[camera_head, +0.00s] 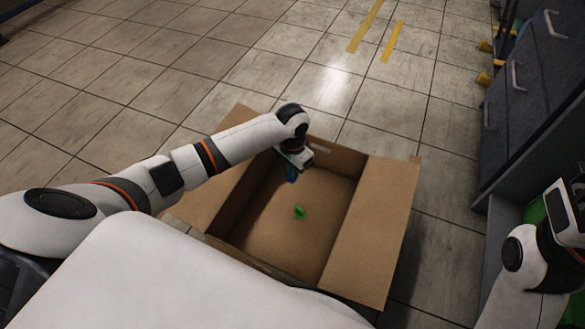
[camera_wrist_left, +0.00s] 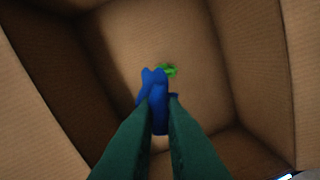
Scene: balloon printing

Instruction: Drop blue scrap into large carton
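The large carton (camera_head: 375,235) stands open on the floor with its flaps folded out. My left gripper (camera_head: 292,170) reaches down into the carton's opening near its far left side. In the left wrist view its two dark green fingers (camera_wrist_left: 160,120) close on the blue scrap (camera_wrist_left: 154,88), which hangs between the tips above the carton floor. The blue scrap also shows below the gripper in the head view (camera_head: 291,175). A green scrap (camera_head: 299,213) lies on the carton floor and shows partly behind the blue scrap in the left wrist view (camera_wrist_left: 170,70).
A dark drawer cabinet (camera_head: 530,90) stands at the right, near my right arm. Tiled floor (camera_head: 200,70) with yellow tape strips (camera_head: 365,25) lies clear beyond the carton. The carton's walls surround my left gripper.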

